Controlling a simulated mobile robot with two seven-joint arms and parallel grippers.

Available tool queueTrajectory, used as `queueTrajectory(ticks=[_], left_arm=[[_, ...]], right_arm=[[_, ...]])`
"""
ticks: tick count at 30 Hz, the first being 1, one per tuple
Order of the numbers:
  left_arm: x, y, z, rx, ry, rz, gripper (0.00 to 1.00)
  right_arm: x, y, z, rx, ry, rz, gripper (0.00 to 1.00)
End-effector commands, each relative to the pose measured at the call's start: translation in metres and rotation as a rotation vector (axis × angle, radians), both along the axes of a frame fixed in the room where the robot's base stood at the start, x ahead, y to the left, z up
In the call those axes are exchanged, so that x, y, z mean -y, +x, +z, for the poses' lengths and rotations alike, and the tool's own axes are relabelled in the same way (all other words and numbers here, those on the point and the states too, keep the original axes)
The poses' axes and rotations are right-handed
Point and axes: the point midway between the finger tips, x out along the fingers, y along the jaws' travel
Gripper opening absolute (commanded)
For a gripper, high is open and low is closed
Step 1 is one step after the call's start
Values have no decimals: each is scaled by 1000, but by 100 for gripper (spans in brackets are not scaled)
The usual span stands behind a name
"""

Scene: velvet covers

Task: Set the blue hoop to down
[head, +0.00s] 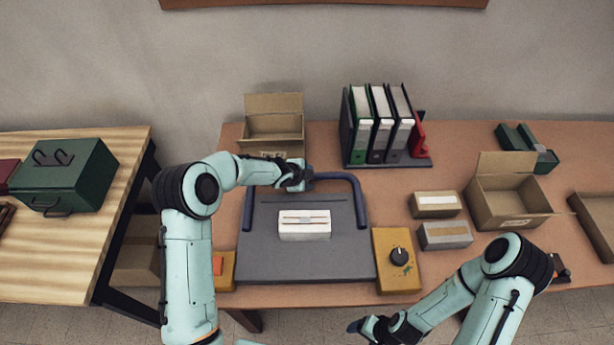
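The blue hoop (352,182) is a dark blue U-shaped bar spanning a flat dark grey plate (280,262). Its crossbar lies at the plate's far side and its two legs run down the plate's left and right sides. The picture does not clearly show its exact tilt.
A white box (304,225) lies on the plate. A yellow box with a black knob (398,255) stands right of it, and a yellow box with an orange part (222,268) left. Binders (385,125) and an open carton (274,132) stand behind. More cartons (510,195) stand right.

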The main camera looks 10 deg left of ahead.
Motion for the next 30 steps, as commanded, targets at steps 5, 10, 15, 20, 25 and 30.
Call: queueTrajectory(ticks=[5, 10, 15, 20, 25, 30], left_arm=[[0, 0, 1, 1, 1, 0, 53], [-5, -9, 14, 3, 1, 0, 53], [-15, -29, 43, 3, 1, 3, 53], [-24, -49, 73, 5, 1, 2, 53], [-31, -65, 96, 4, 1, 2, 53], [-34, -73, 105, 2, 0, 1, 53]], right_arm=[[0, 0, 0, 0, 0, 0, 76], [0, -2, -2, -2, 0, 0, 76], [0, -3, -3, -3, 0, 0, 76], [0, 2, 2, 2, 0, 0, 76], [0, 10, 8, 11, 0, 0, 76], [0, 14, 11, 16, 0, 0, 76]])
